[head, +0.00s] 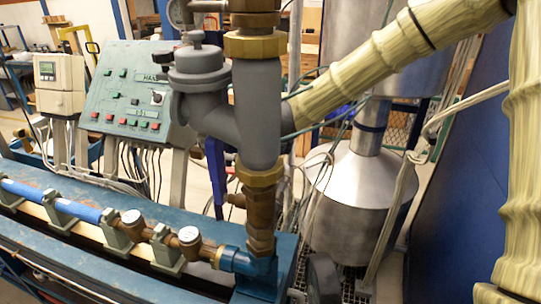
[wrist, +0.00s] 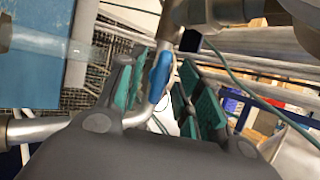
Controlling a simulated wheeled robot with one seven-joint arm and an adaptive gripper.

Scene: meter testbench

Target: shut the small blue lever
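The small blue lever (wrist: 160,74) shows in the wrist view, on a metal pipe with a bend. It stands steeply in the picture, between the teal pads of my gripper (wrist: 164,86). The gripper's fingers are spread, with gaps visible beside the lever, so it is open. Whether a pad touches the lever cannot be told. In the head view I cannot make out my gripper. A blue upright part (head: 215,170) is partly hidden behind the grey pipe there; I cannot tell whether it is the lever.
A thick grey pipe with brass fittings (head: 258,120) stands in the middle of the head view. A green control panel (head: 130,95) is at the left, a steel tank (head: 358,200) at the right. A blue bench rail (head: 60,250) runs along the front. A green cable (wrist: 245,85) passes beside the fingers.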

